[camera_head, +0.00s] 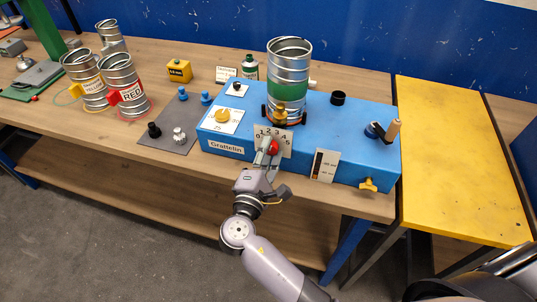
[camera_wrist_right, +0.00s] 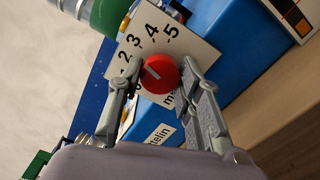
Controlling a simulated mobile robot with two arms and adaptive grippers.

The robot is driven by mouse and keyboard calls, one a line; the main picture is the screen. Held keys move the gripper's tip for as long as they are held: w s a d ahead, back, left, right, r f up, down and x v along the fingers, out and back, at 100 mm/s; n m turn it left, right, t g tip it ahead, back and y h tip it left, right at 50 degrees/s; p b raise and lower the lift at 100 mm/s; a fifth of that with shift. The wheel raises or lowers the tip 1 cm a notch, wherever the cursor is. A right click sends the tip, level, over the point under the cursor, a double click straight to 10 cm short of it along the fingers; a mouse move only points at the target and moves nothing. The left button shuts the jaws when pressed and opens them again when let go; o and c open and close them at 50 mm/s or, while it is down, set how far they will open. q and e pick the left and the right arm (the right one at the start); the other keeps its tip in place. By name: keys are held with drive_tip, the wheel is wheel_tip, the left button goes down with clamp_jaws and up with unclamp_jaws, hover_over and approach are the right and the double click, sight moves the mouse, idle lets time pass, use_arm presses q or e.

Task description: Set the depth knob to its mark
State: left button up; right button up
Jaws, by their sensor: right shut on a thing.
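The red depth knob (camera_head: 273,147) is on the front of the blue machine (camera_head: 340,130), at a white dial plate (camera_head: 286,137) with numbers. In the right wrist view the red knob (camera_wrist_right: 160,75) carries a pale pointer line that points to the upper left, on the side of the 2; the numbers 2 to 5 show on the plate (camera_wrist_right: 185,40). My right gripper (camera_head: 268,150) is shut on the knob, with one finger on each side in the wrist view (camera_wrist_right: 160,72). The fingers cover part of the plate's lower numbers. My left gripper is not in view.
A metal duct can (camera_head: 289,65) stands on the machine. A yellow knob (camera_head: 222,115), a crank (camera_head: 385,130) and a yellow wing knob (camera_head: 368,184) are also on it. Labelled cans (camera_head: 126,85) and a grey mat (camera_head: 165,137) lie left. A yellow table (camera_head: 455,150) stands right.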

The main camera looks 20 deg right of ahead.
idle(0.3)
drive_tip(key=o, duration=1.2)
drive_tip(key=shift+c, duration=0.2)
drive_tip(key=shift+s+a, duration=0.1)
drive_tip(key=v, duration=1.1)
drive_tip(key=shift+s+a, duration=0.25)
drive_tip(key=shift+s, duration=0.05)
